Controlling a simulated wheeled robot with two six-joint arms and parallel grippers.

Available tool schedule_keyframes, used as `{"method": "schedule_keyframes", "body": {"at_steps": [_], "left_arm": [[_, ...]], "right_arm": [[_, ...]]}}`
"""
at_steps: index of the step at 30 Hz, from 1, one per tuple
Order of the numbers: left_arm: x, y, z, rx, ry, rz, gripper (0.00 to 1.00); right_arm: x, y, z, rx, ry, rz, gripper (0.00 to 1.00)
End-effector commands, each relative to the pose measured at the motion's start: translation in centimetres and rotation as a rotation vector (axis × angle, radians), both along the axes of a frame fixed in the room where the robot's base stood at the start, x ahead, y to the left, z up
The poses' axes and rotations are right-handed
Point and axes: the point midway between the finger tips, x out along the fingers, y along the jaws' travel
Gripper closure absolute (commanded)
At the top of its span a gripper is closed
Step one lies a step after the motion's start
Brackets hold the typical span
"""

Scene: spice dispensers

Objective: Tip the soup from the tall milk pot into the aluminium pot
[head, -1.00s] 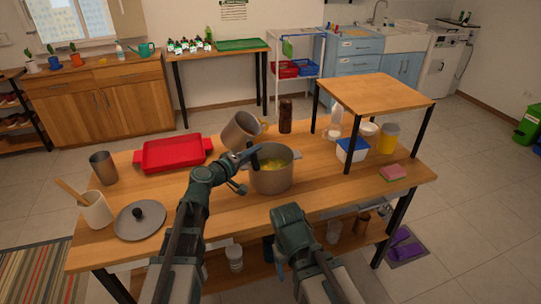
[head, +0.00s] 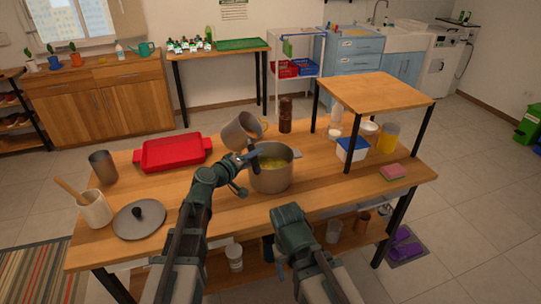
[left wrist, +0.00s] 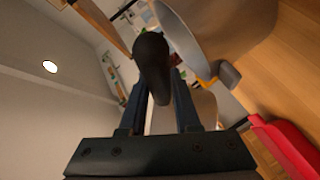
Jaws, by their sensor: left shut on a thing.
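The tall milk pot (head: 238,132) is grey and held tilted in the air, above and beside the left side of the aluminium pot. My left gripper (head: 251,157) is shut on its black handle, which shows between the fingers (left wrist: 160,95) in the left wrist view; the milk pot's body (left wrist: 225,30) fills the upper right there. The aluminium pot (head: 271,181) stands upright on the table with yellow soup in it. I cannot see a stream between the pots. My right arm is folded at the bottom, its gripper not visible.
A red tray (head: 172,154), a metal cup (head: 103,167), a utensil crock (head: 95,210) and a lid (head: 140,219) lie left on the wooden table (head: 225,208). A dark bottle (head: 285,115) stands behind the aluminium pot. A raised shelf (head: 375,92) stands right.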

Motion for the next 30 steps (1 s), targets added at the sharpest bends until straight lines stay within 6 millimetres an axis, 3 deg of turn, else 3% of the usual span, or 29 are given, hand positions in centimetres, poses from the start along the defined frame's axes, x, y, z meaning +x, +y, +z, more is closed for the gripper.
{"method": "schedule_keyframes", "body": {"at_steps": [30], "left_arm": [[0.0, 0.1, -1.4, 0.136, -0.037, 0.001, 1.0]], "right_arm": [[0.0, 0.0, -0.5, 0.0, 0.0, 0.0, 0.32]]}}
